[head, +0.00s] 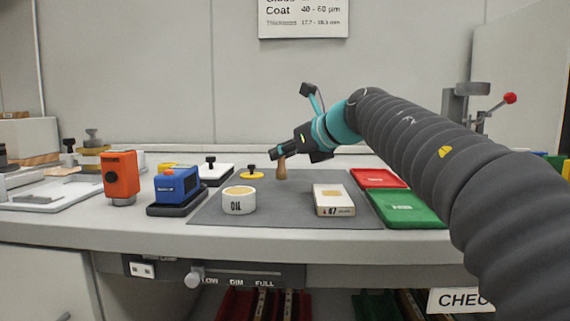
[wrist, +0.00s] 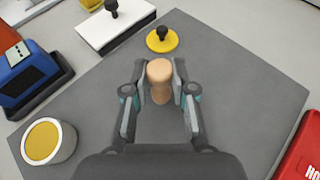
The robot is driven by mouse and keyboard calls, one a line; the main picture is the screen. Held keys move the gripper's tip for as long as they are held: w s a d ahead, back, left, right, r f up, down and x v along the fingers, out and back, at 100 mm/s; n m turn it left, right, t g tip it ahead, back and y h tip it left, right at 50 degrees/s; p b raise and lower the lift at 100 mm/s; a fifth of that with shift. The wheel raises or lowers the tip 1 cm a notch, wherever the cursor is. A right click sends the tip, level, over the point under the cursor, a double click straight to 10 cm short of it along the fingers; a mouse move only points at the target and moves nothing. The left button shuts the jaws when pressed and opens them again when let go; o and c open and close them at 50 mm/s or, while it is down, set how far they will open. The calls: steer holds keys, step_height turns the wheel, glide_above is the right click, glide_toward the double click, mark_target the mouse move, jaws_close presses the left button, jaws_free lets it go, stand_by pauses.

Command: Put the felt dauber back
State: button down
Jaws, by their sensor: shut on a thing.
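My gripper (wrist: 160,88) is shut on a turned wooden piece (wrist: 160,70), which I take to be the felt dauber. It stands between the two fingers in the wrist view. In the head view the dauber (head: 281,172) hangs upright under my gripper (head: 280,155), over the back of the grey mat. I cannot tell whether its lower end touches the mat; no felt is visible. A white pot marked OIL (head: 239,205) with a tan-yellow top sits at the mat's front left. It also shows at lower left in the wrist view (wrist: 62,152).
A yellow disc with a black knob (wrist: 162,40) lies just beyond the dauber. A white block with a black knob (wrist: 115,28) and a blue device (head: 177,187) are left. A labelled box (head: 333,203), red tray (head: 378,178) and green tray (head: 409,210) are right. Mid-mat is clear.

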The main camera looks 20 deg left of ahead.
steer(key=shift+f, duration=0.7)
steer(key=shift+f, duration=0.1)
steer(key=shift+f, duration=0.15)
steer(key=c, duration=1)
jaws_free()
steer(key=shift+o, duration=0.2)
steer(key=shift+d+r, duration=0.1)
steer(key=shift+r, duration=0.2)
steer(key=v, duration=1.1)
steer(key=shift+s+d+r, duration=0.1)
steer(key=shift+s+d, duration=0.15)
steer(key=shift+d, duration=0.1)
